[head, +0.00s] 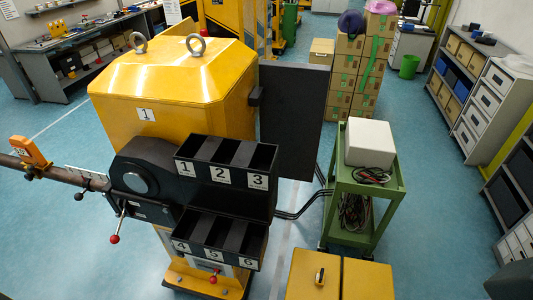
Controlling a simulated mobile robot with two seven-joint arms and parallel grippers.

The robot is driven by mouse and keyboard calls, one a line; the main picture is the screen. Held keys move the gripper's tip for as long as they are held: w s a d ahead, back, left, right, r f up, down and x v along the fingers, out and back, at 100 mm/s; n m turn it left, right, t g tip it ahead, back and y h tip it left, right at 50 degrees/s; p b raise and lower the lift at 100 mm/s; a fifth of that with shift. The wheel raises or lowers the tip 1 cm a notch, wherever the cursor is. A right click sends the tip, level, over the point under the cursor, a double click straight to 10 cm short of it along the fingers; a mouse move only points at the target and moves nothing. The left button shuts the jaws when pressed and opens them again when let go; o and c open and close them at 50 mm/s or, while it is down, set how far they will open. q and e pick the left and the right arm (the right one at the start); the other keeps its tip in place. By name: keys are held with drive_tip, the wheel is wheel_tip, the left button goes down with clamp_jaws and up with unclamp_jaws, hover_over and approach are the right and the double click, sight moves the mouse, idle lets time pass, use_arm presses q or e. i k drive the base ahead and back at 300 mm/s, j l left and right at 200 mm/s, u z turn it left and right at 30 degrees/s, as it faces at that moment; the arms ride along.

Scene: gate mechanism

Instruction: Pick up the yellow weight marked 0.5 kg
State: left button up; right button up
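No weight with a readable 0.5 kg mark shows in the head view. A small yellow object (57,27) stands on the workbench at the back left, too small to identify or read. An orange block (29,151) with a small label sits on the horizontal bar at the far left; I cannot read its label clearly. The yellow gate machine (174,92) marked 1 carries black compartments numbered 1 to 3 (229,151) and, below, 4 to 6 (222,236). The compartments look empty. Neither of my grippers is in view.
The grey workbench (95,47) stands behind the machine. A green cart (366,188) with a white box (369,143) stands right of it. A yellow cabinet (367,281) is at the bottom. Stacked cartons (347,68) stand behind; shelves (468,78) line the right. Blue floor right of the cart is clear.

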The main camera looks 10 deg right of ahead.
sight(321, 275)
drive_tip(key=i+l+u, duration=0.35)
drive_tip(key=l, duration=0.3)
drive_tip(key=l+u, duration=0.35)
drive_tip(key=l, duration=0.3)
drive_tip(key=i+l+u, duration=0.15)
drive_tip(key=l+u, duration=0.25)
drive_tip(key=l, duration=0.3)
drive_tip(key=l+u, duration=0.35)
drive_tip(key=l, duration=0.4)
drive_tip(key=k+l+u, duration=0.15)
drive_tip(key=l+u, duration=0.2)
drive_tip(key=l, duration=0.35)
drive_tip(key=k+l+u, duration=0.2)
drive_tip(key=l+u, duration=0.15)
drive_tip(key=l, duration=0.3)
